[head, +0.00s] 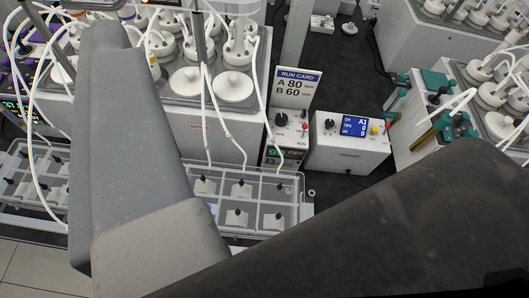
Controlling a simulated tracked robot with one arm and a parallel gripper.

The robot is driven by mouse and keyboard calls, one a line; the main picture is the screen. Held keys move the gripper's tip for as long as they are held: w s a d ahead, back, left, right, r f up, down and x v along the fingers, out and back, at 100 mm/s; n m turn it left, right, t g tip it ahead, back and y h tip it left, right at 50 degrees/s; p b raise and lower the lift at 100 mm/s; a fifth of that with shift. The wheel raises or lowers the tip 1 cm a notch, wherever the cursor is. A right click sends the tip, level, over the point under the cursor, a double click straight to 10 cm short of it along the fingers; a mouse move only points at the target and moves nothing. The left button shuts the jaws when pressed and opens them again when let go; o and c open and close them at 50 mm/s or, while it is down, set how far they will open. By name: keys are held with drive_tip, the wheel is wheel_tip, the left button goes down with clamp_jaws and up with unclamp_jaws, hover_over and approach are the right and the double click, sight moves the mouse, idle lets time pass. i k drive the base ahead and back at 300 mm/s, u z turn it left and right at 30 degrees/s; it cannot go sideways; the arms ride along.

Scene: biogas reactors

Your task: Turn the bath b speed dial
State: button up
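A black round dial (281,119) sits on a narrow control panel (287,135) at the bath's right front corner, above a small lit display that seems to read OFF. A white box (350,142) to its right has another black dial (329,123), a blue screen, and yellow and red buttons. A run card (294,86) behind the panel reads A 80 rpm, B 60 rpm. Large grey and black parts of my arm cover the left and lower right; no gripper fingertips are discernible.
A water bath (200,125) with white-capped bottles and tubes stands behind. A clear divided rack (245,200) stands in front of it, with tubes running down to it. Another bath (480,85) is at the right, and purple-topped equipment (10,85) at the left.

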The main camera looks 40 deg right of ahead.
sight(281, 118)
drive_tip(key=z, duration=0.05)
drive_tip(key=k, duration=1)
drive_tip(key=u, duration=0.4)
drive_tip(key=i, duration=1.4)
drive_tip(key=z, duration=0.85)
